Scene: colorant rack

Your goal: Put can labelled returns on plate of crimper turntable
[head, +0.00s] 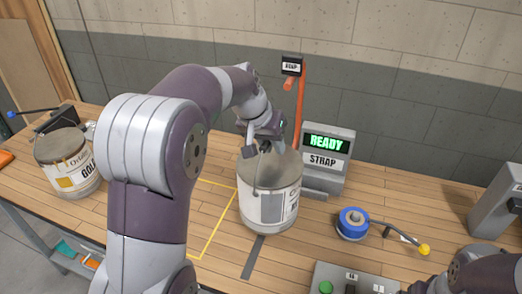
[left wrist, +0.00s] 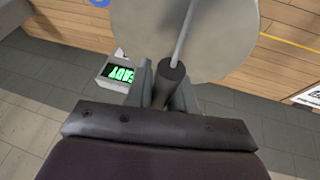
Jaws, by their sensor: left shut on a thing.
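A white paint can (head: 262,212) with a grey lid and a grey label panel is in the middle of the bench, upright; I cannot read its label. My left gripper (head: 264,143) is above the lid, shut on the can's wire handle. In the left wrist view the fingers close around the dark handle grip (left wrist: 172,76), with the round lid (left wrist: 215,35) beyond. I cannot tell whether the can touches the bench. No plate that I can surely call the crimper turntable shows. My right gripper is not in view; only part of an arm shows at lower right.
A can marked GOL (head: 68,172) stands at the left. A blue round device with a yellow-tipped lever (head: 352,222) is to the right. Yellow tape (head: 215,236) marks the bench.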

